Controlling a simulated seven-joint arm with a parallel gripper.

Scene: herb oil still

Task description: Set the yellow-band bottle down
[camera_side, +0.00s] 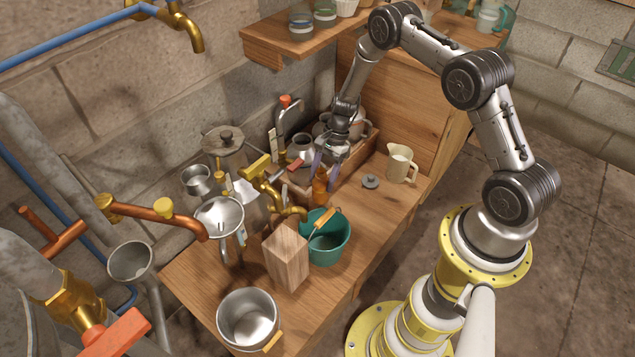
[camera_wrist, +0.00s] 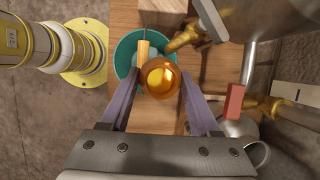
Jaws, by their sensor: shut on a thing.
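An amber bottle (camera_side: 320,188) is between the purple fingers of my gripper (camera_side: 325,170), near the brass tap and behind the teal bucket. In the wrist view I look down on the bottle (camera_wrist: 160,77), round and orange with a yellowish centre, between the fingertips of my gripper (camera_wrist: 160,84). My gripper is shut on it. The bottle looks upright. I cannot make out a yellow band clearly. Its base is hidden, so I cannot tell whether it touches the bench.
The teal bucket (camera_side: 330,252) with an orange-handled tool stands close in front, beside a wooden block (camera_side: 287,262). The brass tap (camera_side: 294,211) is close on the left. A cream jug (camera_side: 400,165) and grey lid (camera_side: 371,181) stand to the right. Bare bench (camera_side: 372,213) lies right of the bucket.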

